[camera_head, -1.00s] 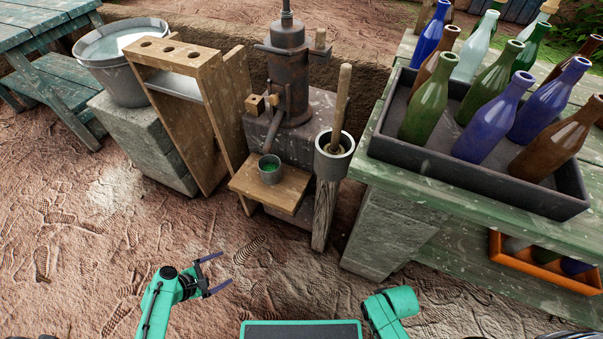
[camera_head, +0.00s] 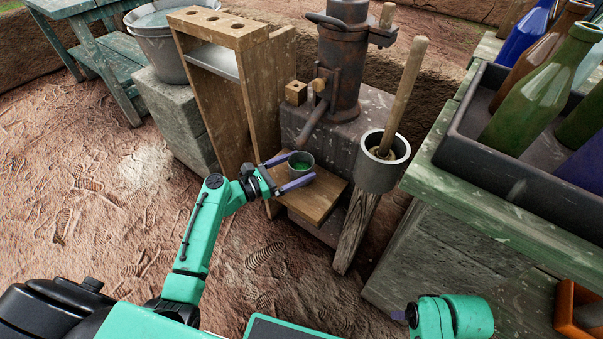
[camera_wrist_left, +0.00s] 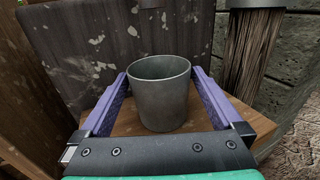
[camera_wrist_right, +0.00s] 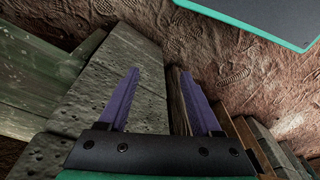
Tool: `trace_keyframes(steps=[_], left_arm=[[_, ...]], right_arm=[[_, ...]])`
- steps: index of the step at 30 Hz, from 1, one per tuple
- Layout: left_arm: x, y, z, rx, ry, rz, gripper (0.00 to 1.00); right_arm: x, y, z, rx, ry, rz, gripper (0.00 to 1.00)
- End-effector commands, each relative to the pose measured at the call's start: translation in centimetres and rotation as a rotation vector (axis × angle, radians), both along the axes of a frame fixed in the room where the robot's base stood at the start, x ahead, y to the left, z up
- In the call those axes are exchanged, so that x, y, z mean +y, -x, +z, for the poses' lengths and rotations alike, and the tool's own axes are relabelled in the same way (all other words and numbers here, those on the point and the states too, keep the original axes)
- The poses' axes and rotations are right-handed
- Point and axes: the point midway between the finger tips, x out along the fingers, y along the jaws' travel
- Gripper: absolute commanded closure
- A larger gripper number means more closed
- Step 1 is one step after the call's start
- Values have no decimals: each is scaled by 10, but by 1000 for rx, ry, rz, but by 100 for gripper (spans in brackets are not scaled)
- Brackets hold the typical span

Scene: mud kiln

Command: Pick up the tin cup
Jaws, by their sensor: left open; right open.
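The tin cup (camera_head: 300,164) is a small grey metal cup with green inside. It stands upright on a wooden shelf (camera_head: 313,196) in front of the rusty pump. My left gripper (camera_head: 290,173) is open at the shelf, with its purple fingers on either side of the cup. My right gripper (camera_wrist_right: 158,100) is open and empty in the right wrist view. In the head view only part of the right arm shows at the bottom right.
A grey pot with a wooden pestle (camera_head: 383,162) stands on a post right of the shelf. A wooden rack (camera_head: 223,90) stands to the left, beside a metal bucket (camera_head: 157,40). A bottle tray (camera_head: 490,160) lies on the green table at right.

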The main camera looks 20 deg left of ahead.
Motion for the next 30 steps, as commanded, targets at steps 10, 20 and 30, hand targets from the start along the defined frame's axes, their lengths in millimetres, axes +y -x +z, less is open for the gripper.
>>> trace_keyframes(steps=[10,20,30], left_arm=[[-9,-9,0,1,-2,1,19],[-8,-9,0,-1,-2,1,76],[-9,-9,19,-1,-1,0,76]], right_arm=[[0,1,6,-1,-2,2,34],[0,1,6,-1,-2,2,34],[-2,-1,-15,8,8,-5,34]])
